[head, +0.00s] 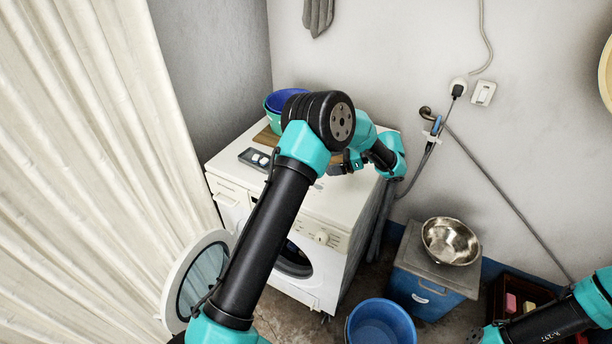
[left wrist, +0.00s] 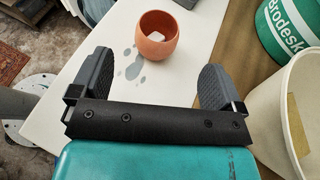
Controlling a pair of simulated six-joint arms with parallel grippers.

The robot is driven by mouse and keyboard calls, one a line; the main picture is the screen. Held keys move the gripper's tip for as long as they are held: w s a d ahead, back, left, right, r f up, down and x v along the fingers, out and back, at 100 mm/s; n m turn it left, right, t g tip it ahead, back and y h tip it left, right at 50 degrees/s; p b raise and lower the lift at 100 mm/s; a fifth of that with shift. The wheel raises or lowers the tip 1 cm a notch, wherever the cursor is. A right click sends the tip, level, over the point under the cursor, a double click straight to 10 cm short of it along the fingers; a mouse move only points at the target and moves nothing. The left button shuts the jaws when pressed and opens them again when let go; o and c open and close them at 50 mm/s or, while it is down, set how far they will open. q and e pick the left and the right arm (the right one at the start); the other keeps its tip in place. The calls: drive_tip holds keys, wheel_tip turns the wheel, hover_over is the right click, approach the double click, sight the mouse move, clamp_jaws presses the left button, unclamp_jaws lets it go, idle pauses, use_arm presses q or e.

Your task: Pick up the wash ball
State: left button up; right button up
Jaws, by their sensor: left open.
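The wash ball (left wrist: 157,38) shows in the left wrist view as a round terracotta-orange cup shape with an open top and something white inside. It stands on the white top (left wrist: 72,88) of the washing machine. My left gripper (left wrist: 157,68) is open, with one dark finger on each side below the ball in the picture. The ball is just beyond the fingertips, roughly centred between them, and not gripped. In the head view my left gripper (head: 346,163) is over the washing machine (head: 330,205), and my arm covers much of that spot. My right gripper is outside the frames.
A green tub with a blue bowl (head: 283,98) and a dark tray (head: 255,159) stand on the machine. Its round door (head: 203,272) hangs open. A steel bowl (head: 450,241) sits on a blue box (head: 425,292). A blue basin (head: 380,325) stands on the floor.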

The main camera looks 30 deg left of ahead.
use_arm(q)
drive_tip(key=shift+x, duration=2.3)
drive_tip(key=shift+x, duration=2.6)
drive_tip(key=c, duration=1)
